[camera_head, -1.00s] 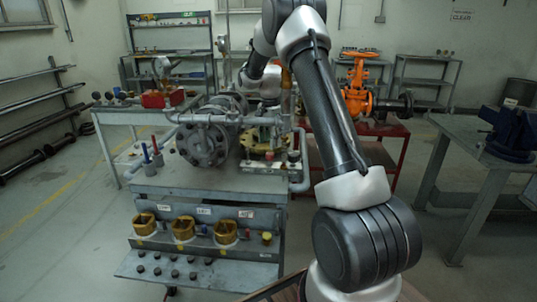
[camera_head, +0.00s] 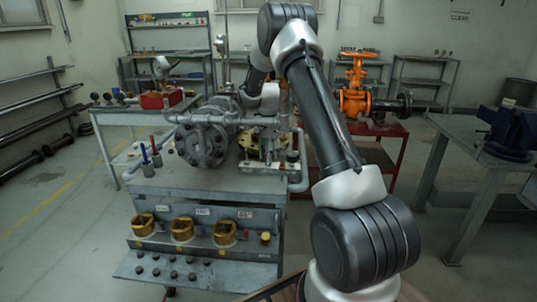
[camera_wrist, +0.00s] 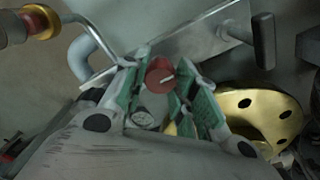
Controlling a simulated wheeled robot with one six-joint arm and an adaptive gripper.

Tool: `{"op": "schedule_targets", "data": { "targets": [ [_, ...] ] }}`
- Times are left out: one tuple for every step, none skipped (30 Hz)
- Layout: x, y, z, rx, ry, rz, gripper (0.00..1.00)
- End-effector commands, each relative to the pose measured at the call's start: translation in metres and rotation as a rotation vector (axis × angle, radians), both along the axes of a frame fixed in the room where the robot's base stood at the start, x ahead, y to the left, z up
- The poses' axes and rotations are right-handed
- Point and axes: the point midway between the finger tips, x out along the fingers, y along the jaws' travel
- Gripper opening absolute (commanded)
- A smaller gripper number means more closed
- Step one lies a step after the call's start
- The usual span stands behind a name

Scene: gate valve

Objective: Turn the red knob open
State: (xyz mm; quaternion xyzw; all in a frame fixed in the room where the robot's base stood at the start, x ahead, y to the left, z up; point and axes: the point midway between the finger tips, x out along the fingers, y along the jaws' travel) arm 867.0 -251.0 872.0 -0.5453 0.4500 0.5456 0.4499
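The red knob (camera_wrist: 160,75) shows in the wrist view with a pale mark across its face. My gripper (camera_wrist: 162,90) has its green-padded fingers on the left and right of the knob. The fingers are apart, with a visible gap to the knob on the right side; contact on the left is unclear. A round, pale gauge-like part (camera_wrist: 143,117) lies below the knob between the fingers. In the head view my gripper is hidden behind pipes and my arm, and I cannot make out the knob clearly.
A brass flange (camera_wrist: 255,115) with dark holes is close to the right finger. A bent metal pipe (camera_wrist: 85,58) and a grey plate (camera_wrist: 180,35) lie near the fingers. In the head view the pipe assembly (camera_head: 203,145) crowds the workbench (camera_head: 200,180). An orange valve (camera_head: 356,90) stands behind right.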

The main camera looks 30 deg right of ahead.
Motion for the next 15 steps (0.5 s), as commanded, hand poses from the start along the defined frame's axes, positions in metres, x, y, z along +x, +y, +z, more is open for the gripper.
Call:
{"op": "schedule_targets", "data": {
  "targets": [
    [0.0002,0.0,0.0002,0.0,0.0,0.0,0.04],
    [0.0002,0.0,0.0003,0.0,0.0,0.0,0.04],
    [0.0002,0.0,0.0003,0.0,-0.001,0.002,0.04],
    [0.0002,0.0,0.0003,0.0,-0.001,0.003,0.05],
    [0.0002,0.0,0.0003,0.0,-0.001,0.006,0.05],
    [0.0002,-0.0001,0.0004,0.0,-0.001,0.011,0.05],
    [0.0002,-0.0001,0.0004,0.0,-0.001,0.016,0.05],
    [0.0003,0.0,0.0004,0.0,-0.001,0.023,0.05],
    [0.0003,0.0,0.0004,0.0,-0.001,0.035,0.05],
    [0.0003,0.0,0.0004,0.0,-0.001,0.045,0.05],
    [0.0003,0.0,0.0005,0.0,-0.001,0.057,0.05],
    [0.0003,0.0,0.0005,0.0,-0.001,0.077,0.05],
    [0.0003,0.0,0.0005,0.0,-0.001,0.093,0.05],
    [0.0003,0.0,0.0005,0.0,-0.001,0.111,0.05],
    [0.0003,0.0,0.0005,-0.001,-0.001,0.138,0.05]
  ]
}}
